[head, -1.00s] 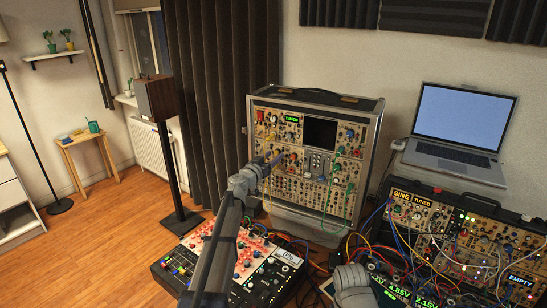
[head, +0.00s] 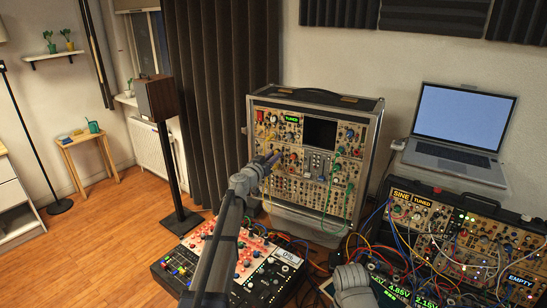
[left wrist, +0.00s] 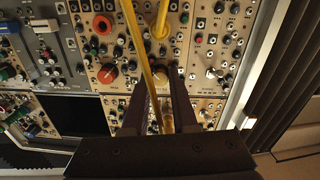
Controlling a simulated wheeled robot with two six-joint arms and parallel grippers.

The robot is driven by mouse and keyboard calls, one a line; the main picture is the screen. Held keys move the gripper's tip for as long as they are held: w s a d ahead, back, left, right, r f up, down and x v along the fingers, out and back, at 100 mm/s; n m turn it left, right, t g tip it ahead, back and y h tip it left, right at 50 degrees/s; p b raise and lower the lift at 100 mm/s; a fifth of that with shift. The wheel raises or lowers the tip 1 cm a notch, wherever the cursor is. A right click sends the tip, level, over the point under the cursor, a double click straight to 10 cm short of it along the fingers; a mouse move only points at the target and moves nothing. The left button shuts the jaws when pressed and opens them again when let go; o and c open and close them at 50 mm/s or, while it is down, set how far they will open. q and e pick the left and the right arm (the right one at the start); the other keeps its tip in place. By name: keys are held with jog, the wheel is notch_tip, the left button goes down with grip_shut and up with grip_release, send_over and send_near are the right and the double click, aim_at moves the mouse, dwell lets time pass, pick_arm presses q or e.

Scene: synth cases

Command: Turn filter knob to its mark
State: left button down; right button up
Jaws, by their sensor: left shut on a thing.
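The upright modular case (head: 349,113) stands at the middle of the head view, its panel full of knobs and jacks. My left gripper (head: 268,160) reaches the left part of this panel. In the left wrist view my left gripper (left wrist: 160,76) is shut on a small knob, with one finger on each side. Yellow cables cross in front and hide much of the knob, so its pointer and mark cannot be read. My right gripper is out of view.
Yellow cables (left wrist: 134,30) hang close to the fingers. A mixer (head: 172,270) lies below my left arm. A second case (head: 480,213) with patch cables and a laptop (head: 455,155) stand at the right. Floor is free at the left.

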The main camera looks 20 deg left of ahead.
pick_arm(q)
jog(key=shift+n, duration=0.3)
jog(key=n, duration=0.6)
jog(key=shift+d, duration=0.1)
jog(key=n, duration=0.7)
jog(key=shift+t+b, duration=0.3)
jog(key=n, duration=0.6)
jog(key=shift+r+n+y, duration=0.1)
jog(key=shift+n+y, duration=0.2)
jog(key=shift+n, duration=0.1)
jog(key=n, duration=0.6)
jog(key=shift+s+n, duration=0.1)
jog(key=shift+n, duration=0.3)
jog(key=c, duration=0.7)
grip_release()
